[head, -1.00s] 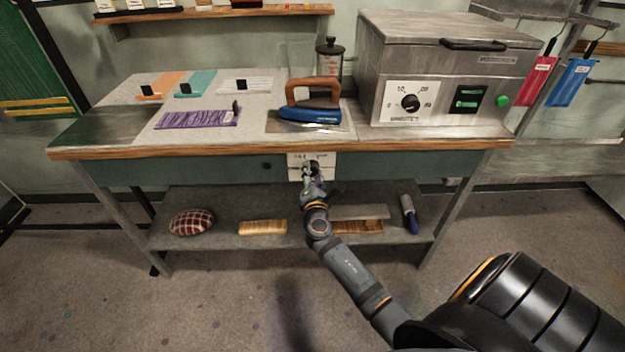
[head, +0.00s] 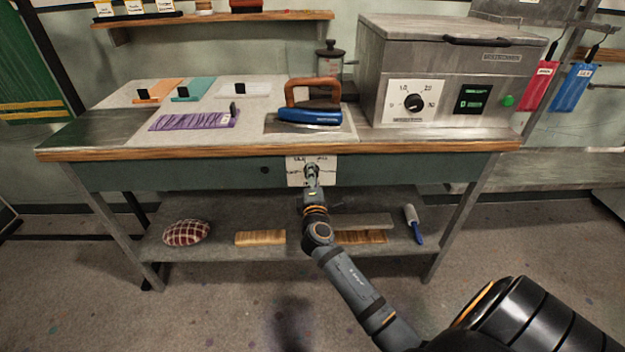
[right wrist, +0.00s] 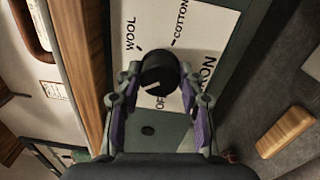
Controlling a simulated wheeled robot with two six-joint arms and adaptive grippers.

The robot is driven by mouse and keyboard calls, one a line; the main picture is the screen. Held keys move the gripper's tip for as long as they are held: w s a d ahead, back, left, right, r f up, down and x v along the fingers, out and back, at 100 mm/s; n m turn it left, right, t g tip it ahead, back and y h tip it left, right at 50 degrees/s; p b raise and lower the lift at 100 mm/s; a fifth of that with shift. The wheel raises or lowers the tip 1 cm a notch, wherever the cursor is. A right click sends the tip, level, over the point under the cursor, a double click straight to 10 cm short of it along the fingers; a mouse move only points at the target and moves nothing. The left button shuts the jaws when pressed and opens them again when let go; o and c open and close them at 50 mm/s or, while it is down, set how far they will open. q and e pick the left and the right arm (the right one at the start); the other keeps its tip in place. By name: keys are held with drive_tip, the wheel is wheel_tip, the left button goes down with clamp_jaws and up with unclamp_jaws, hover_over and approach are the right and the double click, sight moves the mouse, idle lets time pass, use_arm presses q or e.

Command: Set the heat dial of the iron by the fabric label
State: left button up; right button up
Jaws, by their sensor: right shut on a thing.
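A black round dial (right wrist: 158,72) sits on a white panel (head: 297,176) on the table's front apron. In the right wrist view the panel (right wrist: 207,35) reads WOOL, COTTON and OFF, plus a partly hidden word ending in ON. My right gripper (right wrist: 160,76) is shut on the dial, one finger on each side; it also shows in the head view (head: 312,174). A short white mark shows on the dial near OFF; its exact setting is hard to tell. Purple fabric (head: 190,122) carries a small, unreadable label. My left gripper is out of view.
Orange fabric (head: 158,90), teal fabric (head: 194,87) and white fabric (head: 243,90) lie at the back of the table. A metal box (head: 452,55) with its own knob (head: 414,102) stands at right. A checked cushion (head: 186,232) and brushes are on the lower shelf.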

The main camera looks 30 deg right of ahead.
idle(0.4)
drive_tip(key=o, duration=1.2)
drive_tip(key=shift+s, duration=0.1)
drive_tip(key=v, duration=1.2)
